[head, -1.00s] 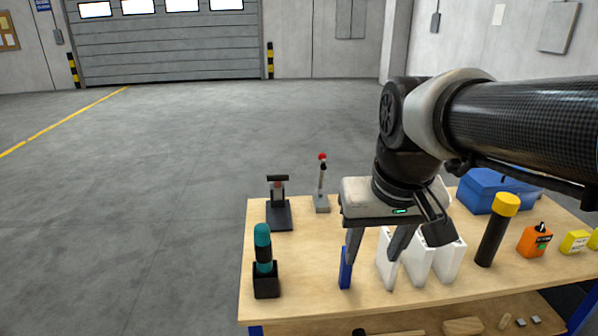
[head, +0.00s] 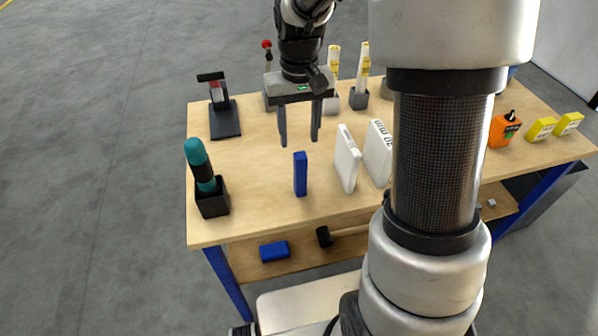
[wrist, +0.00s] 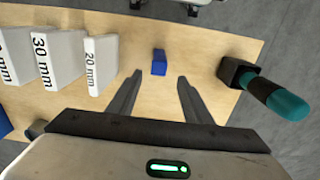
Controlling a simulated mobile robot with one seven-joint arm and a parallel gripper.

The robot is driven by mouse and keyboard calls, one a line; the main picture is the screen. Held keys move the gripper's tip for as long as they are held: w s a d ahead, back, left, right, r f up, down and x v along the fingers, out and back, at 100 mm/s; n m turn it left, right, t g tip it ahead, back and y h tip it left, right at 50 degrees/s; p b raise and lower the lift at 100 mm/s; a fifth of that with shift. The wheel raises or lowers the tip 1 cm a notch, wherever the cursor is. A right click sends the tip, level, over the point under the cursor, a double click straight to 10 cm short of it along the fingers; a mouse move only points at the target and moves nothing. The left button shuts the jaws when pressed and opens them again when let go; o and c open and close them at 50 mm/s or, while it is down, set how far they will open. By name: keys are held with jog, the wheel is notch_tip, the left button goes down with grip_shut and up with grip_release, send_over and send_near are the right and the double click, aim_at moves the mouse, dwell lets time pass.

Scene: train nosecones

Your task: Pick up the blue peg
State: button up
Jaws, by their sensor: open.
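The blue peg (head: 300,174) stands upright on the wooden table, between the black holder with the teal-topped tool and the white blocks. In the wrist view the blue peg (wrist: 159,62) shows from above, ahead of the fingertips and roughly midway between them. My gripper (head: 299,143) is open and empty, its two fingers pointing down. In the head view it hangs above and behind the peg, apart from it. The wrist view also shows my gripper (wrist: 159,77) with its fingers spread and nothing between them.
White blocks (head: 347,160) marked in mm stand right of the peg. The teal-topped tool (head: 200,162) sits in a black holder to its left. A black stand (head: 224,119) is at the back left. A blue block (head: 274,251) and a hammer (head: 326,236) lie on the lower shelf.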

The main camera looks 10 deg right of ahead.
aim_at(300, 155)
jog(key=f, duration=0.8)
jog(key=shift+s+d, duration=0.1)
jog(key=shift+s, duration=0.1)
grip_shut()
